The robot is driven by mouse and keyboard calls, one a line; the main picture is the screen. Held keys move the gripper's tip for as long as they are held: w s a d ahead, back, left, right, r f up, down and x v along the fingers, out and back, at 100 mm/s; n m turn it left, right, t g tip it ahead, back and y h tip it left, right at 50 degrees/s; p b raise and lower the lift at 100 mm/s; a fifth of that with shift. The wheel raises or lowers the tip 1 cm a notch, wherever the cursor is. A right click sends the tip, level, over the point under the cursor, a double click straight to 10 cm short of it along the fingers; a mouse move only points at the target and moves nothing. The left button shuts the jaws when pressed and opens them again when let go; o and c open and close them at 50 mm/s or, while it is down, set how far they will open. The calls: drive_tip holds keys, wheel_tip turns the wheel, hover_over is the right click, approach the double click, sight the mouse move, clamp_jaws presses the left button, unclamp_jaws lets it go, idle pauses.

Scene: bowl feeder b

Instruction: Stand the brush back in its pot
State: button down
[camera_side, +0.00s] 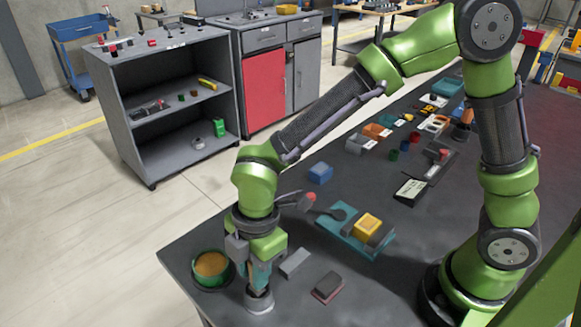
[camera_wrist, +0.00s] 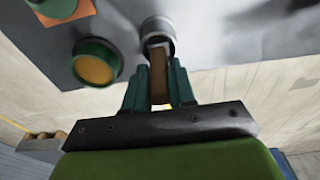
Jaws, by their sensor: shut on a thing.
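My gripper (camera_side: 257,274) points down at the near left corner of the dark table. It is shut on the brush (camera_wrist: 158,72), a flat brown piece between the two teal fingers in the wrist view. The pot (camera_side: 260,302), a small grey cup, stands upright directly below my gripper. In the wrist view the brush's far end overlaps the mouth of the pot (camera_wrist: 158,27) and appears to be inside it. I cannot tell how deep it sits or whether it touches the bottom. The fingers hide most of the brush in the side view.
A green bowl with orange contents (camera_side: 211,269) stands close left of the pot. A grey block (camera_side: 295,263) and a dark, red-edged block (camera_side: 328,287) lie to the right. A teal tray (camera_side: 340,243) is farther right. The table edge is close to the pot.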

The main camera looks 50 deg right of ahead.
drive_tip(key=c, duration=0.9)
unclamp_jaws()
drive_tip(key=shift+c, duration=0.2)
wheel_tip(320, 180, up, 12)
drive_tip(key=d, duration=0.2)
drive_tip(key=s+d+r+m+t, duration=0.2)
drive_tip(key=s+d+m+t, duration=0.1)
drive_tip(key=d+m, duration=0.7)
drive_tip(key=s+d+r+m+t, duration=0.2)
drive_tip(key=s+d+m+t, duration=0.1)
drive_tip(key=d+m, duration=0.8)
drive_tip(key=shift+r+m+t+y, duration=0.2)
drive_tip(key=shift+m+t+y, duration=0.1)
drive_tip(key=shift+m+t, duration=0.3)
drive_tip(key=shift+a, duration=0.1)
